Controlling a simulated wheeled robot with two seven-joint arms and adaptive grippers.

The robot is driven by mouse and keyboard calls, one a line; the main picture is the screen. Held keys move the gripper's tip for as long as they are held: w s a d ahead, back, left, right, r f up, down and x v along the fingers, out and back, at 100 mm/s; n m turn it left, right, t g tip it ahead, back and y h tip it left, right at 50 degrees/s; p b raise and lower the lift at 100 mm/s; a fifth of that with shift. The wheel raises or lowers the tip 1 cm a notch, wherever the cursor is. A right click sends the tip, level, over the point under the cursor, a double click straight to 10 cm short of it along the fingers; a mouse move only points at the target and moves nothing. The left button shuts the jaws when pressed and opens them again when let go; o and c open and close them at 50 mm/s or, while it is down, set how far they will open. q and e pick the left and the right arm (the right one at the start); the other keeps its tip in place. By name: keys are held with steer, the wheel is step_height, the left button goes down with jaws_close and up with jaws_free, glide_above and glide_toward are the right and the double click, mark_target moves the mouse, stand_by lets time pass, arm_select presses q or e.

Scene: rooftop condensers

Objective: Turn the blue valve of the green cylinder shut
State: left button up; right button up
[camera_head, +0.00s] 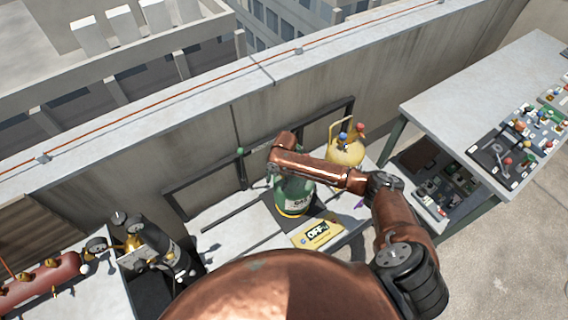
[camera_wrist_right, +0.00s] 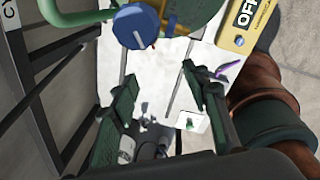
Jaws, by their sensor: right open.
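The green cylinder (camera_head: 293,200) stands upright on a dark mat by the parapet, its top mostly covered by my right arm in the head view. In the right wrist view, the blue valve (camera_wrist_right: 135,26) is a round ribbed knob near the top edge, beside the green cylinder's body (camera_wrist_right: 192,10). My right gripper (camera_wrist_right: 158,76) is open, with its two dark fingers apart and nothing between them. The knob lies beyond the fingertips, apart from them. In the head view the fingers are hidden behind my wrist. My left gripper is not in view.
A yellow cylinder (camera_head: 345,151) with blue and red knobs stands close to the right. A yellow OFF sign (camera_head: 319,233) lies in front. A grey table (camera_head: 475,95) with valve panels is at right. A black cylinder (camera_head: 172,258) and red tank (camera_head: 45,280) are left.

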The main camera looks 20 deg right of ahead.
steer(key=w+d+r+n, duration=0.1)
steer(key=r, duration=0.2)
steer(key=w+d+r+n+h, duration=0.1)
steer(key=d+r+n, duration=0.1)
steer(key=r, duration=0.2)
steer(key=w+d+r+n+p, duration=0.1)
steer(key=d+r, duration=0.1)
steer(key=r, duration=0.2)
steer(key=shift+w+d+n+g, duration=0.2)
steer(key=shift+w+n+g, duration=0.1)
steer(key=shift+w+g, duration=0.1)
step_height(320, 180, down, 8)
steer(key=shift+r+p, duration=0.15)
steer(key=shift+p, duration=0.2)
steer(key=c, duration=1.2)
